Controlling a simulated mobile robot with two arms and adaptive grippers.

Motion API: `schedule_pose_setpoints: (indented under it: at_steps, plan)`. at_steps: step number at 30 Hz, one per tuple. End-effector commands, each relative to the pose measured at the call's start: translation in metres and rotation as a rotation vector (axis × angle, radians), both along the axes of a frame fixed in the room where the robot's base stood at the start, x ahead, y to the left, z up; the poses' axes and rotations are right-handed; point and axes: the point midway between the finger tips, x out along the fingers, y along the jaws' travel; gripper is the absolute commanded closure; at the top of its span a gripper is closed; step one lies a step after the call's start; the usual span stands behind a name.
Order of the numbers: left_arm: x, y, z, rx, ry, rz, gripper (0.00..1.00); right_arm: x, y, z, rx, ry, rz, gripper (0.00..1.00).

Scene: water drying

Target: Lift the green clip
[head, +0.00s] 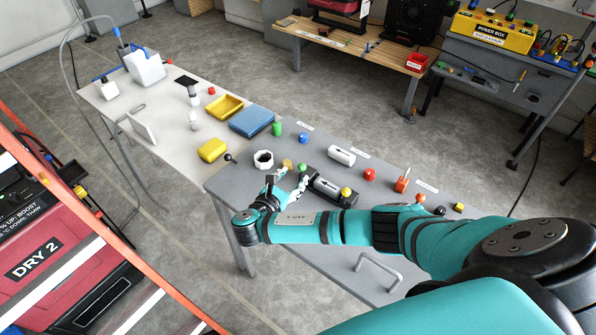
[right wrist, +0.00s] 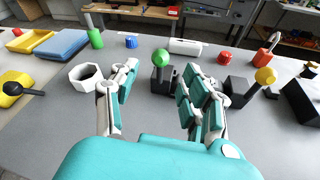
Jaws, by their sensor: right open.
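A green ball on a black clip-like base (right wrist: 162,62), which I take as the green clip, stands on the grey table straight ahead in the right wrist view. Its green ball also shows in the head view (head: 302,168). My right gripper (right wrist: 160,84) is open, with its fingers spread to the left and right of the clip in that view. Nothing is between the fingers that I can see held, and whether they touch the clip is unclear. In the head view the right gripper (head: 289,180) is small and partly hidden by its own wrist. My left gripper is not in view.
A white ring-shaped cup (right wrist: 86,76) is close left of the fingers. A black piece with a yellow ball (right wrist: 265,78) is close on the right. A green cylinder (head: 277,129), a white cylinder (head: 341,155) and a red piece (head: 369,174) stand farther back. A blue tray (head: 251,121) lies left.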

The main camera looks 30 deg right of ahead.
Motion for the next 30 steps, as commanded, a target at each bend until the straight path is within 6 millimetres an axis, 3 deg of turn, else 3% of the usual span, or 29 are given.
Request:
schedule_pose_setpoints:
  at_steps: [3, 9, 30]
  plan:
    - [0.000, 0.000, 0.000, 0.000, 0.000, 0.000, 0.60, -0.013, 0.022, 0.007, 0.004, 0.000, 0.002, 0.53]
    - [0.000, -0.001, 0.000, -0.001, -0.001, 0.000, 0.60, -0.028, 0.043, 0.015, 0.002, -0.001, 0.002, 0.53]
    - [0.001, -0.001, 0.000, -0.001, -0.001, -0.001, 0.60, -0.035, 0.051, 0.015, 0.015, 0.001, -0.001, 0.53]
